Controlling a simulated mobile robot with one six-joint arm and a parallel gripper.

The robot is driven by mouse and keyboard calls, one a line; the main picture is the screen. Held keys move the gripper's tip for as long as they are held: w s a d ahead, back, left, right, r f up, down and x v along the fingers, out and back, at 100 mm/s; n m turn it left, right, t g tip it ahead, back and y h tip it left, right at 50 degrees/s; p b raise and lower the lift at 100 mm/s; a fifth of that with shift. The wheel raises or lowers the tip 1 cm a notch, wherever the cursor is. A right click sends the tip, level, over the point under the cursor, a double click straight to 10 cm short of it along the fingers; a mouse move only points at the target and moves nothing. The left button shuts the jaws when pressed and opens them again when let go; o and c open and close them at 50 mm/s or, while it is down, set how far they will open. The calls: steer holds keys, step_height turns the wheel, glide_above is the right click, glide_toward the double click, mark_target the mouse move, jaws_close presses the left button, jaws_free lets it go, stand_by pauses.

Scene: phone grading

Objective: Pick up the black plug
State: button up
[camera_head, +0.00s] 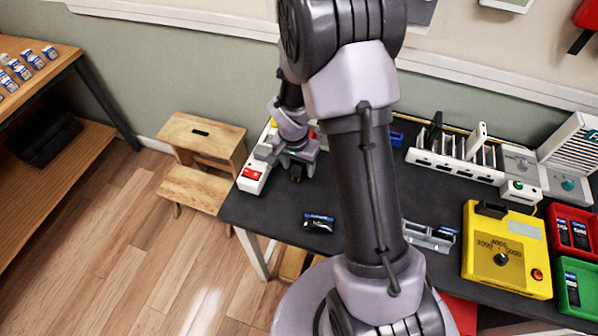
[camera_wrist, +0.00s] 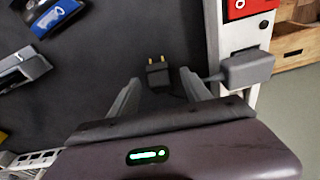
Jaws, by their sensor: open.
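The black plug (camera_wrist: 158,74) lies on the dark tabletop in the wrist view, its two brass prongs pointing away from my gripper. My gripper (camera_wrist: 160,82) is open, with one finger on each side of the plug. I see no contact between the fingers and the plug. In the head view my gripper (camera_head: 298,168) hangs over the table's left end, beside the white power strip (camera_head: 252,184). I cannot clearly tell the plug from the dark fingers there.
A grey plug (camera_wrist: 247,69) sits at the power strip, close to one finger. A blue-and-black phone (camera_head: 318,222) lies on the table. A yellow tester (camera_head: 510,225), red bin (camera_head: 573,252) and green bin (camera_head: 568,303) stand at right. A wooden step stool (camera_head: 200,190) is left of the table.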

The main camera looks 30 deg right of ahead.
steer(key=shift+f, duration=0.15)
jaws_close()
